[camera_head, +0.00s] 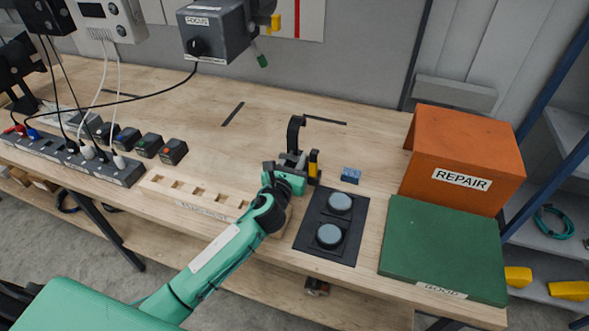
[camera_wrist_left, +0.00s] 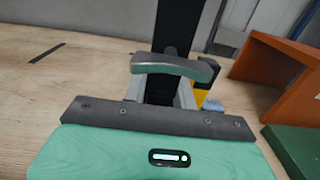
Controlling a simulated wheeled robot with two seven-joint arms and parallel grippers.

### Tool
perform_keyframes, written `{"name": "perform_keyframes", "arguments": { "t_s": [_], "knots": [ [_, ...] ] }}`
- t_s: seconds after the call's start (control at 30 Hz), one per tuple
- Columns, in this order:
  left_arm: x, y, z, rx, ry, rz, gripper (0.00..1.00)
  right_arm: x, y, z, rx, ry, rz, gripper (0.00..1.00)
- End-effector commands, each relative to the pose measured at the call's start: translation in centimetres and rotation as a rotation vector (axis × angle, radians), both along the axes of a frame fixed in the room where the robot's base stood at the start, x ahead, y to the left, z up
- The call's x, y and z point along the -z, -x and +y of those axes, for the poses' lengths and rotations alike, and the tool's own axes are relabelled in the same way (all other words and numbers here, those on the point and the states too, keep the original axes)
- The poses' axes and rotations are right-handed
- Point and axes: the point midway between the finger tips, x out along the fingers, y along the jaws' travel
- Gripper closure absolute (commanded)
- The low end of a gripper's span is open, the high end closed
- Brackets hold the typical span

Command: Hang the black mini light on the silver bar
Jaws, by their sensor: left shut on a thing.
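A black upright piece with a hooked top (camera_head: 296,130), which looks like the black mini light, stands above the table in my left gripper (camera_head: 291,168). The gripper is shut on it. In the left wrist view the same black piece (camera_wrist_left: 178,25) rises between the fingers of my left gripper (camera_wrist_left: 163,92) and runs out of the top of the picture. A grey curved bar (camera_wrist_left: 175,66) crosses in front of it; I cannot tell what it belongs to. I cannot make out a separate silver bar with certainty. My right gripper is not in view.
A yellow and black item (camera_head: 314,165) and a blue block (camera_head: 351,175) are right of the gripper. A black pad (camera_head: 315,248) with two round discs lies nearer. A wooden slotted rack (camera_head: 165,199) is at left; an orange REPAIR box (camera_head: 440,145) and green board (camera_head: 440,240) are at right.

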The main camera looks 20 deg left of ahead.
Motion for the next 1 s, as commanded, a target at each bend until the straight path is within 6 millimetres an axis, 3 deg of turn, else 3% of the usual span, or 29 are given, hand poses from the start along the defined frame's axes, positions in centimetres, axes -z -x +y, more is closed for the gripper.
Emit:
{"name": "perform_keyframes", "arguments": {
  "t_s": [0.27, 0.7, 0.73, 0.8, 0.83, 1.0],
  "knots": [
    [3.4, 0.0, 0.0, 0.0, 0.002, -0.001, 1.0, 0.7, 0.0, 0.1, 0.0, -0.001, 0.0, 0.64],
    [3.9, 0.0, 0.0, 0.001, -0.001, -0.002, 1.0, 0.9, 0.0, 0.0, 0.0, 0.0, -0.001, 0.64],
    [4.2, 0.1, 0.0, 0.0, -0.001, 0.004, 0.69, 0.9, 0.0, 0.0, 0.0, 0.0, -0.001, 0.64],
    [4.1, 0.1, 0.0, 0.0, -0.001, 0.004, 0.55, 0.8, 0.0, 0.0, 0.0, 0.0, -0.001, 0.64],
    [4.1, 0.1, 0.0, 0.0, -0.001, 0.004, 0.51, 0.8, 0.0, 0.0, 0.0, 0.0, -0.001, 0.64],
    [4.1, 0.1, 0.0, 0.0, -0.001, 0.004, 0.51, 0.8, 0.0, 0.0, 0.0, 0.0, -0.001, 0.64]
  ]
}}
